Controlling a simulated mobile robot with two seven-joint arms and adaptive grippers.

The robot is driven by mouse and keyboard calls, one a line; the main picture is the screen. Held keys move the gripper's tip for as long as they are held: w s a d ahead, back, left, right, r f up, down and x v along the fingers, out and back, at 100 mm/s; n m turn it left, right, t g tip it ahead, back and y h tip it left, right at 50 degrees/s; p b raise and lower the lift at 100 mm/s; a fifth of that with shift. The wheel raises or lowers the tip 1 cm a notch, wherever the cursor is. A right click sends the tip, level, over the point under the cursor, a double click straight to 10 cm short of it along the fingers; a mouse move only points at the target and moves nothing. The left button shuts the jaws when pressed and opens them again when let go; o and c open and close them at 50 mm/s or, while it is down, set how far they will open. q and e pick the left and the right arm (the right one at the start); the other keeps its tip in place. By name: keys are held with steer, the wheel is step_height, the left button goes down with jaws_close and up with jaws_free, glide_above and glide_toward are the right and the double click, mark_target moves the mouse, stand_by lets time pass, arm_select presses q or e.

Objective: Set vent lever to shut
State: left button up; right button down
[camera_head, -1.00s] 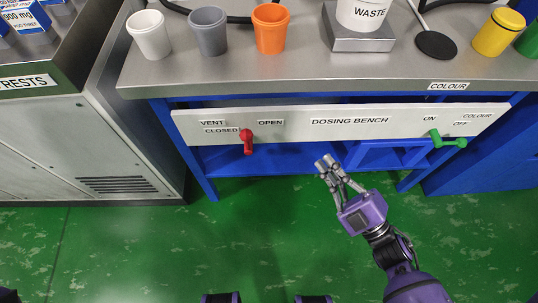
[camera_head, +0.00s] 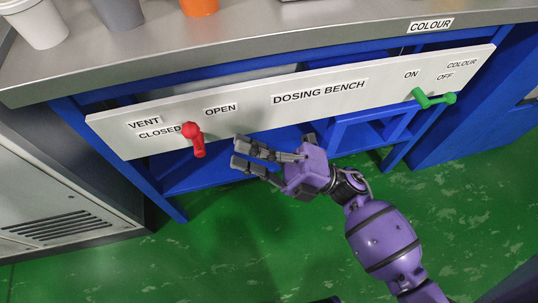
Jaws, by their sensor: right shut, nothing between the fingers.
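The red vent lever (camera_head: 195,140) is on the white front panel (camera_head: 240,126) of the dosing bench. Its handle points down, leaning slightly right in the picture, between the CLOSED label (camera_head: 160,131) on its left and the OPEN label (camera_head: 220,109) at its upper right. My right gripper (camera_head: 240,153) is just right of the lever, with its fingers pointing left towards it. The fingers are shut and empty, and a gap shows between them and the lever. My left gripper is not in view.
A green colour lever (camera_head: 435,99) sits at the panel's right end, under ON and OFF labels. The steel bench top (camera_head: 250,50) overhangs above. White, grey and orange cups stand on it. A grey cabinet (camera_head: 50,200) is at left. Green floor lies open below.

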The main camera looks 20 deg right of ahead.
mark_target(195, 135)
steer(key=x, duration=0.6)
steer(key=shift+b, duration=0.3)
steer(key=shift+a+r+n+g+h+p, duration=0.2)
steer(key=shift+n+g+h+p, duration=0.1)
steer(key=shift+p, duration=0.7)
